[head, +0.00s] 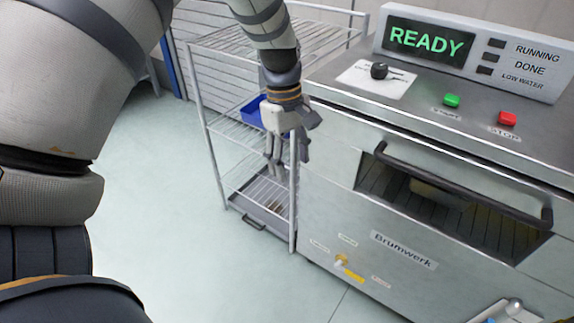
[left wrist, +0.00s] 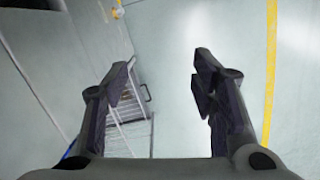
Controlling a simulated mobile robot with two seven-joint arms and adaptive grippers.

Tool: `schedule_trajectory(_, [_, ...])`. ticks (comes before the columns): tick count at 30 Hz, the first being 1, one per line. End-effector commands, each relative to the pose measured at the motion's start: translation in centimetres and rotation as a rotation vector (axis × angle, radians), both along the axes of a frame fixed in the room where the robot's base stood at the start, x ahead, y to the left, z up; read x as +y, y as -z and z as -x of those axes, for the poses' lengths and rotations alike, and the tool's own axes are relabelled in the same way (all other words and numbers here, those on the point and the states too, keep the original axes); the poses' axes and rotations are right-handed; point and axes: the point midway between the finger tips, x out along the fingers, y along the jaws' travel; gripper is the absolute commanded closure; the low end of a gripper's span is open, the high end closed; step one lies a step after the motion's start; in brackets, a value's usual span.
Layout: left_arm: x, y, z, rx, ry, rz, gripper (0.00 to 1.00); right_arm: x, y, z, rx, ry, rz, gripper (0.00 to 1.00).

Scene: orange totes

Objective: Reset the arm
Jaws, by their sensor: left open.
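My left arm comes in from the upper left of the head view. Its gripper (head: 282,165) points down in front of the wire shelf rack, left of the steel machine. In the left wrist view, the left gripper (left wrist: 165,85) has its two dark fingers spread apart with nothing between them. The pale floor and part of the rack show beyond the fingers.
The wire rack (head: 205,118) holds a blue bin (head: 250,108) on a shelf. The steel machine (head: 330,190) has a display reading READY (head: 428,41), a green button (head: 451,100), a red button (head: 507,118) and a handle bar (head: 460,185). Open floor (head: 160,220) lies left.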

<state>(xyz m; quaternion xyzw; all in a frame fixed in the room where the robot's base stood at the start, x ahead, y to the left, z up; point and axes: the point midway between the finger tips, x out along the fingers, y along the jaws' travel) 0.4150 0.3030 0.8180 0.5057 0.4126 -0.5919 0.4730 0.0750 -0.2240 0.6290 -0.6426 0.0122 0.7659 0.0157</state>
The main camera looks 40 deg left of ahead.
Motion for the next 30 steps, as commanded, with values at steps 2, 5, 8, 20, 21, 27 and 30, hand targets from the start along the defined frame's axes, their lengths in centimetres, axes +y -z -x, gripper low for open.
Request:
schedule_trajectory(2, [0.0, 0.4, 0.1, 0.000, 0.010, -0.004, 0.48, 0.0, 0.0, 0.0, 0.000, 0.000, 0.000, 0.60])
schedule_trajectory(5, [-0.1, 0.5, 0.2, 0.000, 0.014, -0.005, 0.48, 0.0, 0.0, 0.0, 0.000, 0.000, 0.000, 0.60])
schedule_trajectory(8, [0.0, 0.5, 0.2, 0.000, 0.014, -0.005, 0.48, 0.0, 0.0, 0.0, 0.000, 0.000, 0.000, 0.60])
schedule_trajectory(20, [-0.7, 5.2, 3.1, 0.024, 0.136, -0.039, 0.48, 0.0, 0.0, 0.0, 0.000, 0.000, 0.000, 0.60])
schedule_trajectory(21, [-1.1, 8.0, 5.2, 0.037, 0.221, -0.057, 0.48, 0.0, 0.0, 0.0, 0.000, 0.000, 0.000, 0.60])
schedule_trajectory(27, [-4.4, 18.6, 21.0, 0.075, 0.812, -0.075, 0.48, 0.0, 0.0, 0.0, 0.001, 0.000, 0.000, 0.60])
schedule_trajectory(30, [-6.2, 19.7, 27.9, 0.062, 1.068, -0.032, 0.48, 0.0, 0.0, 0.0, 0.000, 0.000, 0.000, 0.60])
